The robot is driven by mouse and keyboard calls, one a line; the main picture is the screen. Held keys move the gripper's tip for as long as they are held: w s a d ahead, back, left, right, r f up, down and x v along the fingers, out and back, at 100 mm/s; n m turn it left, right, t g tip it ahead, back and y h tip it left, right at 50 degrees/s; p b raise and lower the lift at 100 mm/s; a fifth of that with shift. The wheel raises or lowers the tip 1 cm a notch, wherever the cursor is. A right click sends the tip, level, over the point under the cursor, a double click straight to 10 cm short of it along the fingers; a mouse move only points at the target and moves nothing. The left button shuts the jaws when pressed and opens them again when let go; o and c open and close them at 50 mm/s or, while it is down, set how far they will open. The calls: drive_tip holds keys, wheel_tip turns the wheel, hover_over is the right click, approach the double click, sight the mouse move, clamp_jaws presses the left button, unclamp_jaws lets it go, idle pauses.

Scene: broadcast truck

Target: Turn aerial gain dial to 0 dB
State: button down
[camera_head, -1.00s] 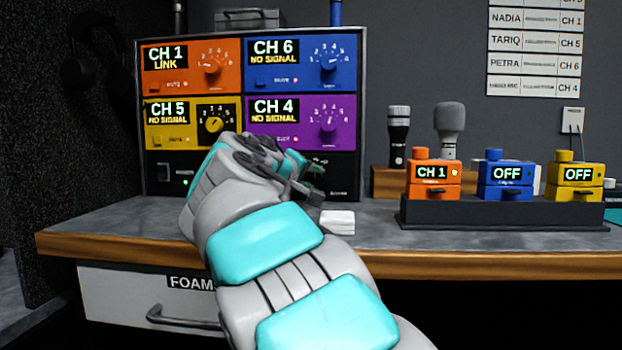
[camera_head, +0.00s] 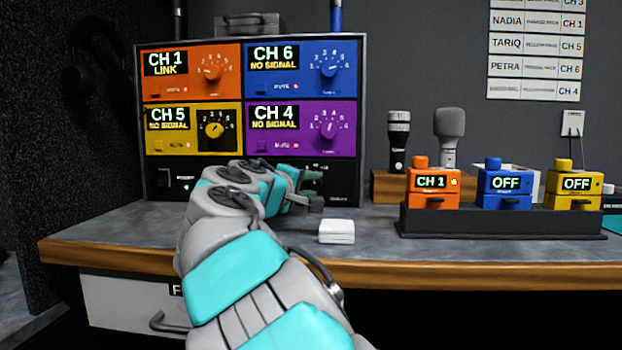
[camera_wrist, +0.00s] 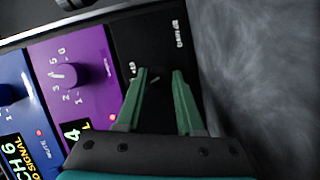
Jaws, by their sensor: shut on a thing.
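The aerial gain dial (camera_wrist: 158,82) seems to be the dark knob on the rack's black bottom panel. It is hard to make out against the panel, and a short pale mark shows there in the wrist view. My gripper's green fingers (camera_wrist: 163,73) reach onto this panel, one on each side of the dark knob, and are shut on it with a gap between them. In the head view my gripper (camera_head: 312,182) is at the right part of the bottom panel, and my wrist hides much of that area. The dial's setting and most of its scale cannot be read.
Above the panel are orange, blue, yellow and purple receivers with dials; the purple one's dial (camera_wrist: 75,75) is near my fingers. A small white block (camera_head: 337,231) lies on the desk (camera_head: 370,250). A dark dock (camera_head: 500,220) with coloured packs stands right.

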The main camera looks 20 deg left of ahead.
drive_tip(key=shift+f+n+t+p, duration=0.1)
drive_tip(key=shift+n+t+p, duration=0.5)
drive_tip(key=shift+n, duration=0.4)
drive_tip(key=shift+f, duration=0.1)
drive_tip(key=c, duration=0.5)
unclamp_jaws()
drive_tip(key=shift+s, duration=0.1)
drive_tip(key=s, duration=0.2)
drive_tip(key=s+a, duration=0.1)
drive_tip(key=s, duration=0.4)
drive_tip(key=shift+s+a+r, duration=0.15)
drive_tip(key=shift+s+r, duration=0.05)
drive_tip(key=shift+s, duration=0.1)
